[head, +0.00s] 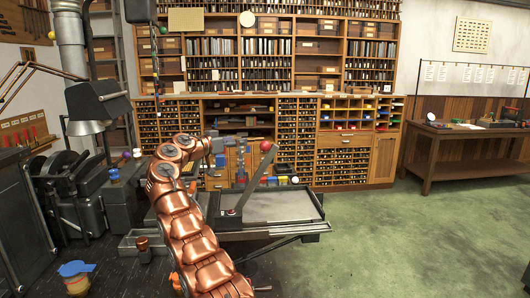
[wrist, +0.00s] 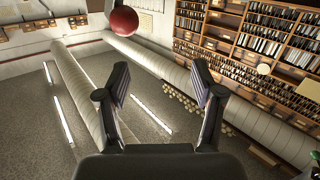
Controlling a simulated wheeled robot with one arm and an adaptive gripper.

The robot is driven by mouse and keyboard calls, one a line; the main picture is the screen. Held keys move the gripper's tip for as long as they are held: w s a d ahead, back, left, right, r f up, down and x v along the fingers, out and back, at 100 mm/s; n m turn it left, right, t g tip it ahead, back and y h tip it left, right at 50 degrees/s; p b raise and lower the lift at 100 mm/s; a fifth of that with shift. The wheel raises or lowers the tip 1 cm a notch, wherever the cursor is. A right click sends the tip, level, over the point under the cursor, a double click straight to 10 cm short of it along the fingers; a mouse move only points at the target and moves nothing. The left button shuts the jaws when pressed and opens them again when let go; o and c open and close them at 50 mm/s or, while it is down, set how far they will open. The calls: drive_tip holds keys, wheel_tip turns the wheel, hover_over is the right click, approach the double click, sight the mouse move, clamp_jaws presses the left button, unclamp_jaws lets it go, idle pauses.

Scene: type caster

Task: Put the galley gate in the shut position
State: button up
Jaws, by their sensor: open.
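A grey lever (head: 252,178) with a red ball knob (head: 265,146) rises from the left side of a flat grey metal tray on a stand (head: 285,207). It leans up and to the right; I take it to be the galley gate's handle. My gripper (head: 224,147) is to the left of the knob at about its height in the head view, apart from it. In the wrist view my gripper (wrist: 160,80) is open and empty, and the red knob (wrist: 124,20) is beyond the fingers, up and to the left. The gate's latch or stop cannot be made out.
Behind stands a tall wooden type cabinet (head: 300,135) with many drawers. Dark machinery (head: 75,190) is close on the left. A wooden table (head: 470,140) stands at the right wall. The green floor (head: 400,240) to the right is clear.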

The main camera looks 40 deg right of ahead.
sight(261, 147)
drive_tip(key=s+d+f+m+g, duration=0.1)
drive_tip(key=s+m, duration=0.1)
drive_tip(key=s+d+f+m+g+h+b, duration=0.1)
drive_tip(key=s+d+f+m, duration=0.1)
drive_tip(key=shift+d+f, duration=0.1)
drive_tip(key=shift+f, duration=0.05)
drive_tip(key=d+p, duration=0.1)
drive_tip(key=d, duration=0.3)
drive_tip(key=d+p, duration=0.1)
drive_tip(key=d, duration=0.1)
drive_tip(key=shift+s+d+r+p, duration=0.1)
drive_tip(key=shift+s+r+p, duration=0.1)
drive_tip(key=shift+s+p, duration=0.1)
drive_tip(key=shift+w+d+f, duration=0.1)
drive_tip(key=shift+d+f, duration=0.1)
drive_tip(key=shift+d, duration=0.4)
drive_tip(key=shift+c, duration=0.3)
drive_tip(key=shift+a+r, duration=0.1)
drive_tip(key=shift+r, duration=0.1)
clamp_jaws()
